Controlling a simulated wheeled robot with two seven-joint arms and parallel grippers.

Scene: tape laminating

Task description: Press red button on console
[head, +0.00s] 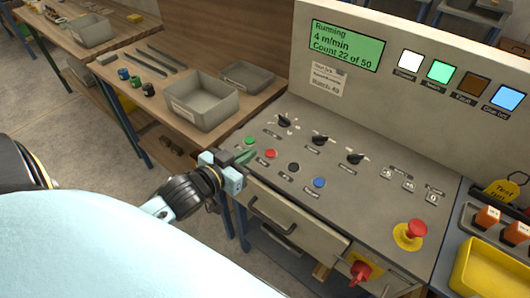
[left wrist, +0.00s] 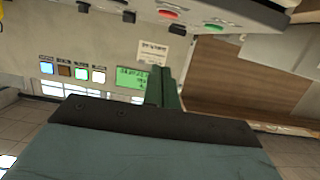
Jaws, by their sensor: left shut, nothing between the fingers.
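The grey console (head: 340,215) has a row of push buttons along its front left. The small red button (head: 270,153) sits between the green button (head: 249,140) and the black button (head: 293,167). In the left wrist view the red button (left wrist: 170,14) and green button (left wrist: 213,27) show at the top edge. My left gripper (head: 250,155) is shut and empty, its green fingertips just left of the red button in the head view. I cannot tell their height above the panel, but they appear apart from the red button. My right gripper is not in view.
A red mushroom button on a yellow base (head: 410,232) and a red rotary switch (head: 360,271) are at the console's front right. Black knobs (head: 320,139) stand behind the buttons. The green display (head: 346,45) reads "Running". A grey bin (head: 200,100) stands left of the console.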

